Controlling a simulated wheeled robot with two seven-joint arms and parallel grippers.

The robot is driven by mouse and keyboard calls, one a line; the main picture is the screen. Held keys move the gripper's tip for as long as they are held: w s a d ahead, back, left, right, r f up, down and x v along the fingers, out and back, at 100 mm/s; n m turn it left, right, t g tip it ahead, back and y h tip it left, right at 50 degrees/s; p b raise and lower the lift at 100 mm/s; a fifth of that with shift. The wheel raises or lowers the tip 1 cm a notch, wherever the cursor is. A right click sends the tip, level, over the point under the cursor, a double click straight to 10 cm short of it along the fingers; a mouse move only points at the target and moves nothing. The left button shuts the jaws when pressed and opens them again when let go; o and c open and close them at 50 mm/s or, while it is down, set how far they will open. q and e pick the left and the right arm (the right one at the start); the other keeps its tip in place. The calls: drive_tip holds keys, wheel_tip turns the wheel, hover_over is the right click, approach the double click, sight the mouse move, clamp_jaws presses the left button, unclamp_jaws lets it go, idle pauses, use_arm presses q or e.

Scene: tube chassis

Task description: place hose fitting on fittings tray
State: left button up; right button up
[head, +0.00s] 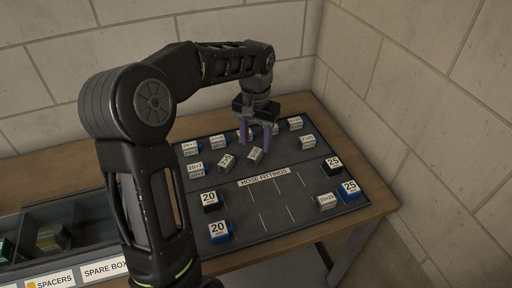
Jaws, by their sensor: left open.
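The dark fittings tray (276,222) lies on the wooden table, with a HOSE FITTINGS label (264,177) across its middle. Small pale labelled fittings sit on its back half; one fitting (256,154) lies tilted just below my left gripper, and another (226,162) lies to its left. A pale fitting (326,201) sits at the front right, near the blue 25 block (349,190). My right gripper is not in view.
Black and blue blocks marked 20 (219,231) and 25 (332,165) stand at the front half's sides. Its lined middle is clear. A compartmented bin (85,215) labelled SPACERS and SPARE BOX is at the left. Block walls close off the back and right.

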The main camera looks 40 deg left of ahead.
sight(256, 151)
use_arm(q)
wheel_tip(256, 151, up, 9)
drive_tip(key=shift+f+p, duration=0.2)
drive_tip(key=shift+p, duration=0.15)
